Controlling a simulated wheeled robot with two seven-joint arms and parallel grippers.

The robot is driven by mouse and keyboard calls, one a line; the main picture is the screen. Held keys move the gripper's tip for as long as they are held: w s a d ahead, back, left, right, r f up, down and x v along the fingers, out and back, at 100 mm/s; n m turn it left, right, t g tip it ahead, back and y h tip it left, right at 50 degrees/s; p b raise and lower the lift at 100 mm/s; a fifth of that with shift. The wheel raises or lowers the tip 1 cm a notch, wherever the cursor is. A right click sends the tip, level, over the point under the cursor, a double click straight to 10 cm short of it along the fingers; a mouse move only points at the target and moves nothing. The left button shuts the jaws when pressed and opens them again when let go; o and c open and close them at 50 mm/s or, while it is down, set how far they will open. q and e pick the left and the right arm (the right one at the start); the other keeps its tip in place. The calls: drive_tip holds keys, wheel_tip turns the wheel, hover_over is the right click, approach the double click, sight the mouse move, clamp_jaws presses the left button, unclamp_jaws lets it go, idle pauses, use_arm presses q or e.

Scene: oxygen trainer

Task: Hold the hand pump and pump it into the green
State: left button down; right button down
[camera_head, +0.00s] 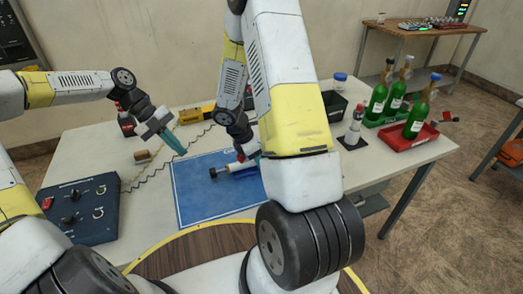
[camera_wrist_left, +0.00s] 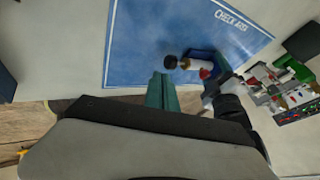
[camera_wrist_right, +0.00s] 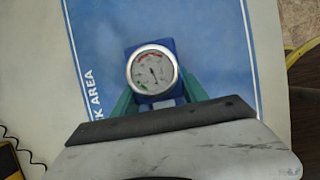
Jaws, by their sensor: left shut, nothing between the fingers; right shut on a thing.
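The hand pump (camera_head: 236,167) is a pale cylinder with a black knob at its left end and a red part on top. It lies over the blue check-area mat (camera_head: 190,200). My right gripper (camera_wrist_right: 160,100) is shut on its blue gauge body. The round gauge (camera_wrist_right: 152,73) faces the right wrist camera, with green low on the left and red at the top. Its thin needle points downward, outside the green. The pump also shows in the left wrist view (camera_wrist_left: 190,65). My left gripper (camera_head: 178,146) is shut and empty, left of the pump and above the table.
A dark control box (camera_head: 80,208) stands at the table's left. Green bottles (camera_head: 415,120) stand in trays at the right, near a small upright device (camera_head: 354,127). A yellow meter (camera_head: 195,115) lies at the back. The mat's left part is clear.

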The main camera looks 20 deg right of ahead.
sight(213, 173)
use_arm(q)
drive_tip(key=a, duration=0.3)
drive_tip(key=shift+w+a+f, duration=0.1)
drive_tip(key=shift+a, duration=0.25)
drive_tip(key=x, duration=0.9)
drive_tip(key=shift+s+d+f, duration=0.2)
drive_tip(key=shift+f, duration=0.1)
drive_tip(key=d, duration=0.2)
drive_tip(key=shift+d+f, duration=0.1)
drive_tip(key=shift+d, duration=0.95)
